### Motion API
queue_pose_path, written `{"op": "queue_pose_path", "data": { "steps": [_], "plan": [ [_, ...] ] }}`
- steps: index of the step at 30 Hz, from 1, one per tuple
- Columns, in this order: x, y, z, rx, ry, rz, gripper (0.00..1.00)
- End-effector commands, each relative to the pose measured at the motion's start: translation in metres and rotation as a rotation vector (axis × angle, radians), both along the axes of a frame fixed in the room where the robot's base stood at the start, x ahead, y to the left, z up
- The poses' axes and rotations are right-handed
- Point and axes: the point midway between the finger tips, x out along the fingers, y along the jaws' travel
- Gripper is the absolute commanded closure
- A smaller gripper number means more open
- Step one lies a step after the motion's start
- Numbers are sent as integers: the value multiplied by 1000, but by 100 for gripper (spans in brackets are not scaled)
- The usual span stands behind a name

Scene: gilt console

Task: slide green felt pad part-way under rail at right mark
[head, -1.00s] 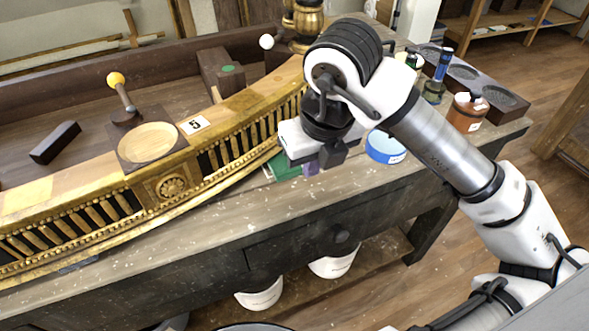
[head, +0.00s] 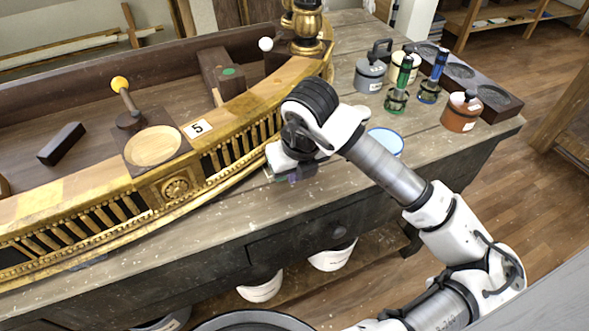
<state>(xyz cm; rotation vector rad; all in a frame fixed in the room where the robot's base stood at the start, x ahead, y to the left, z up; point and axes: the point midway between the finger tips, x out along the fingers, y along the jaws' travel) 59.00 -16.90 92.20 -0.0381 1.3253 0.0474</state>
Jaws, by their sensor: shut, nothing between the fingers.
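The gilt rail (head: 225,135) curves across the bench, with a row of small balusters under its top. A thin green edge, which looks like the green felt pad (head: 269,176), shows at the foot of the rail's right part. The rest of the pad is hidden behind my gripper (head: 292,174). My gripper is shut and low over the bench top, close to the front of the rail. Its fingertips are mostly hidden by its own body. A small purple patch shows below it; I cannot tell what it belongs to. I cannot make out the right mark.
A blue-rimmed dish (head: 386,142) sits right of my gripper. Behind it stand a grey pot (head: 370,75), green bottle (head: 397,98), blue bottle (head: 430,90) and orange jar (head: 461,113). A "5" card (head: 198,128) lies on the rail. The bench front (head: 150,255) is clear.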

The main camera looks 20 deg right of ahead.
Motion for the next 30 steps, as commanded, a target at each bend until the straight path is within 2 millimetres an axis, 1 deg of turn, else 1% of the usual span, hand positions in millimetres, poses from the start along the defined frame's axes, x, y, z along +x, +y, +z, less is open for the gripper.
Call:
{"op": "queue_pose_path", "data": {
  "steps": [5, 8, 12, 15, 30],
  "plan": [
    [3, 0, -2, -1, 1, 1, 100],
    [15, 0, -6, -2, 2, 3, 100],
    [32, 2, -4, -1, 0, 2, 100],
    [37, 2, -1, 1, 0, 1, 100],
    [38, 2, -1, 1, 0, 1, 100]
  ]
}}
